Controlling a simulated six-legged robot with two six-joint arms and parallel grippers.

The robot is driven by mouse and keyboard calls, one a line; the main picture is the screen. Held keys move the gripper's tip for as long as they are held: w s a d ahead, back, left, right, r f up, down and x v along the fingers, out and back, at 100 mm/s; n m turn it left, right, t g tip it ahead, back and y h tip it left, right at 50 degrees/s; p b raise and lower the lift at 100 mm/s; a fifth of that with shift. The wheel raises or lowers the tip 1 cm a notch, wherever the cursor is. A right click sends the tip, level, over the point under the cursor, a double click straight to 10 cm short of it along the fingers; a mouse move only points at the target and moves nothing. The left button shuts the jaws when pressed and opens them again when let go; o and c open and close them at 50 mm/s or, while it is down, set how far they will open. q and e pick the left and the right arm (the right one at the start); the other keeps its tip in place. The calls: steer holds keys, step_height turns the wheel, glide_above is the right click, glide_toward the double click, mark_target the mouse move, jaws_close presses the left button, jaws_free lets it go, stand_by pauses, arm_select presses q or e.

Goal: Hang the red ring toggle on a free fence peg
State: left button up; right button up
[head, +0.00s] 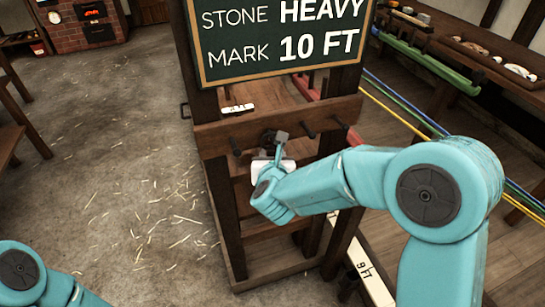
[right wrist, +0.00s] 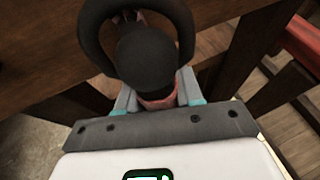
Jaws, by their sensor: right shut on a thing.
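In the head view my right gripper (head: 279,148) is at the fence's peg rail (head: 215,140). In the right wrist view its jaws (right wrist: 158,98) are shut on the red band of the ring toggle (right wrist: 158,103). A dark ring (right wrist: 187,30) stands upright beyond the jaws, with a dark round knob (right wrist: 147,57) in front of its lower part. I cannot tell whether a peg passes through the ring. Bare pegs show left (head: 235,147) and right (head: 308,130) of the gripper, with another (head: 340,123) farther right. My left gripper is out of view.
A chalkboard (head: 280,40) hangs above the rail. A small white tag (head: 238,108) lies behind it. Blue and yellow ropes (head: 400,105) run along the right, beside a long bench (head: 470,50). The straw-strewn floor (head: 110,150) at left is open.

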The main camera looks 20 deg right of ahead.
steer(key=o, duration=1.1)
steer(key=shift+o, duration=0.2)
